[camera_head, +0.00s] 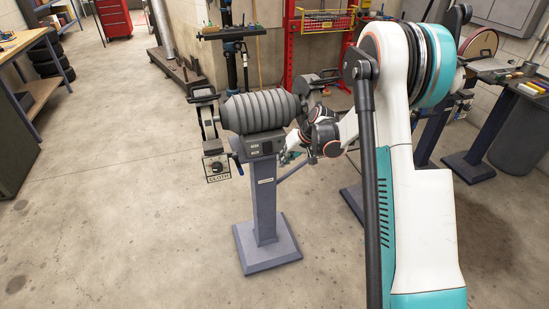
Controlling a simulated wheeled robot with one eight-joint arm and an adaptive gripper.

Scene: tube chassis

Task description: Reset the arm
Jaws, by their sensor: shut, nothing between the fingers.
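My white and teal arm fills the right side of the head view and bends down behind a pedestal machine. Its dark wrist joints show just right of the machine's ribbed motor. I cannot make out my gripper's fingers; the end of the arm is largely hidden behind the machine. No held object is visible.
The ribbed pedestal machine (262,112) stands close beside the wrist, its grey post (264,205) on a square base. A dark bench (520,78) with small items is at right. A red frame (291,45) stands behind. The concrete floor (120,200) at left is clear.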

